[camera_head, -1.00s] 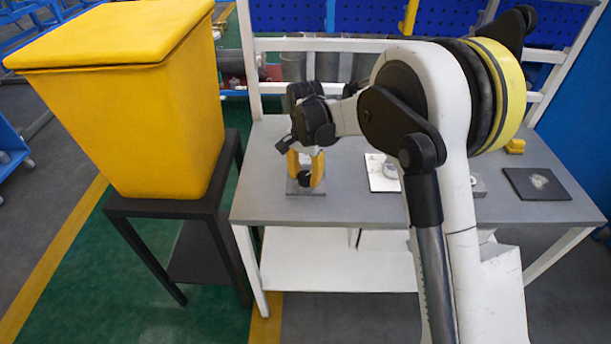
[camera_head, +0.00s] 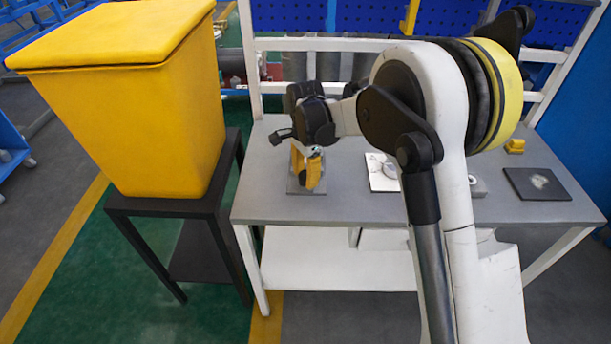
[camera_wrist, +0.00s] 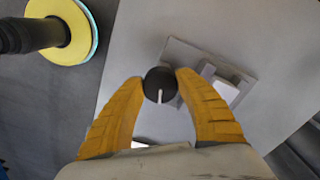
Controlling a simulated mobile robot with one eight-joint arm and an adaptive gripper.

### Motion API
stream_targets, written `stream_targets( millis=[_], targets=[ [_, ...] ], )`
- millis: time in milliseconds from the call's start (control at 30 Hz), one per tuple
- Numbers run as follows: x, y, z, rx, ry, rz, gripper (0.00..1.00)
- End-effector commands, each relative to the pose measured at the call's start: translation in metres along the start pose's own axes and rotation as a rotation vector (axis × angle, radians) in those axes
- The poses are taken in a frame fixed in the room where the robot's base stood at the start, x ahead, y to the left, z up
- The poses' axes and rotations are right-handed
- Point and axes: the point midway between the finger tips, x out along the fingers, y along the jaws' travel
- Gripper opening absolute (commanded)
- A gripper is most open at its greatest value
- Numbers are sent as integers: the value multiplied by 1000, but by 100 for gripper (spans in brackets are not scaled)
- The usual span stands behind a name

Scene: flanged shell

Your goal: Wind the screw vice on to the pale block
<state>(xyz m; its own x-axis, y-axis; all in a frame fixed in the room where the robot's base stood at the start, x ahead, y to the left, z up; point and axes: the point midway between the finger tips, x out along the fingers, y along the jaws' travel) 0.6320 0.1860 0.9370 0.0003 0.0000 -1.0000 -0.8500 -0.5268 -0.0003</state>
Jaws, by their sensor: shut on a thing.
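My gripper (camera_wrist: 159,80) has its two yellow fingers shut on the black round knob (camera_wrist: 158,86) of the screw vice. A white line marks the knob's top. The grey vice (camera_wrist: 182,52) lies on the bench, its plate showing to the right of the knob in the wrist view. The pale block (camera_wrist: 208,71) sits between grey parts of the vice; I cannot tell whether a gap is left beside it. In the head view my gripper (camera_head: 308,180) points down over the vice plate (camera_head: 292,187), and its fingers hide the knob and block.
The grey bench (camera_head: 260,205) has a white plate with a round part (camera_head: 383,180) right of the vice. A dark square pad (camera_head: 537,184) and a small yellow object (camera_head: 515,146) lie farther right. A yellow bin (camera_head: 150,120) stands left on a dark stand (camera_head: 160,210).

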Motion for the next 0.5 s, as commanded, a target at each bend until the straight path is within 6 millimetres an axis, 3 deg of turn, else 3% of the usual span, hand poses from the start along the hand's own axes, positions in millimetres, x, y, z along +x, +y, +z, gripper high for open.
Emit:
stream_targets(
  millis=[233,267,300,333,500],
  targets=[
    [1,1,0,0,0,2,10],
    [1,1,0,-1,0,2,46],
    [1,1,0,-1,0,2,58],
    [0,1,0,-1,0,2,63],
    [0,0,0,-1,0,1,63]
  ],
)
